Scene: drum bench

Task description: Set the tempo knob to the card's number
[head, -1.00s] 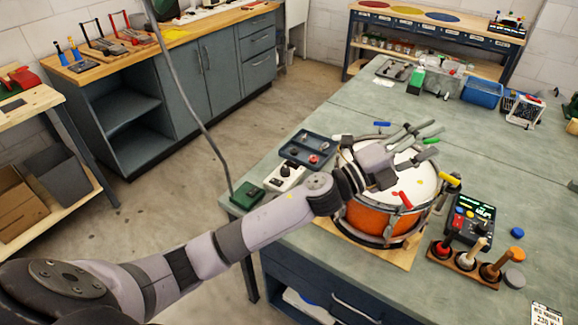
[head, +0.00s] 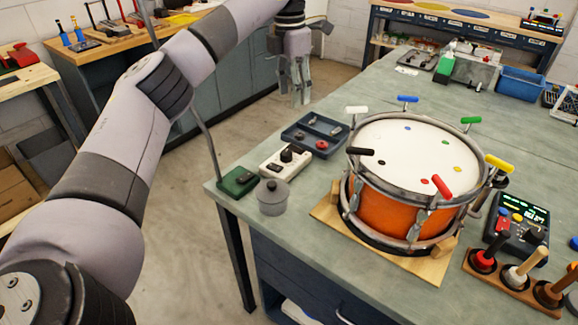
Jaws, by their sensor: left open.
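A white box (head: 270,165) with a black knob (head: 287,155) on top stands near the table's left edge. A dark device (head: 518,218) with a lit screen, coloured buttons and a dark round knob (head: 535,236) stands at the right. I cannot tell which knob is the tempo knob, nor read the screen. No number card is visible in the head view. My left gripper (head: 300,98) is open and empty, fingers pointing down, beyond the table's far left edge and apart from both knobs. My right gripper is not in view.
An orange drum (head: 385,215) with coloured T-handles around its rim stands on a wooden board. A grey lidded pot (head: 272,198), a green box (head: 238,181) and a dark blue tray (head: 315,130) surround the white box. A mallet rack (head: 512,288) stands at the front right.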

